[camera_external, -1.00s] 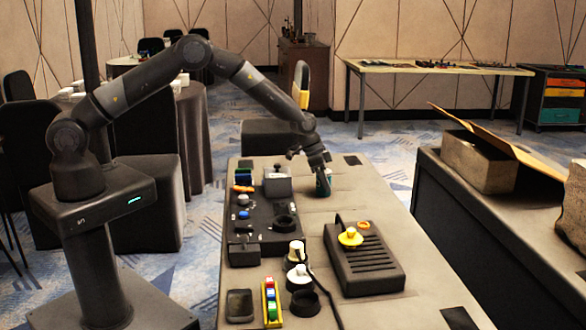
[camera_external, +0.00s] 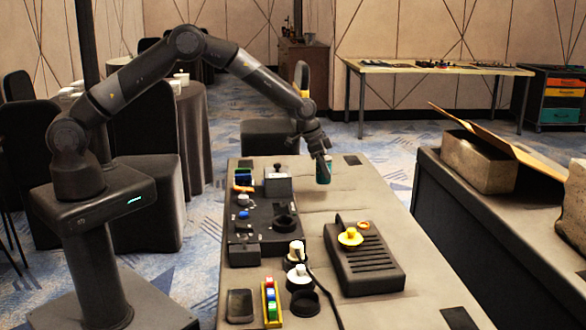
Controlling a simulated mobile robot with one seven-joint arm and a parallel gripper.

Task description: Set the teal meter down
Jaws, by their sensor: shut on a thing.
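The teal meter (camera_external: 326,171) is a small upright cylinder in my gripper (camera_external: 321,163), over the far part of the grey table (camera_external: 380,206). My gripper points down and is shut on it. The dark fingers cover part of the meter. I cannot tell how much gap there is between its bottom and the table top.
Left of the meter is a dark control panel (camera_external: 265,222) with knobs and a grey box (camera_external: 278,185). Nearer stands a slotted black unit (camera_external: 372,270) with a yellow knob (camera_external: 350,237). The table right of the meter is mostly clear.

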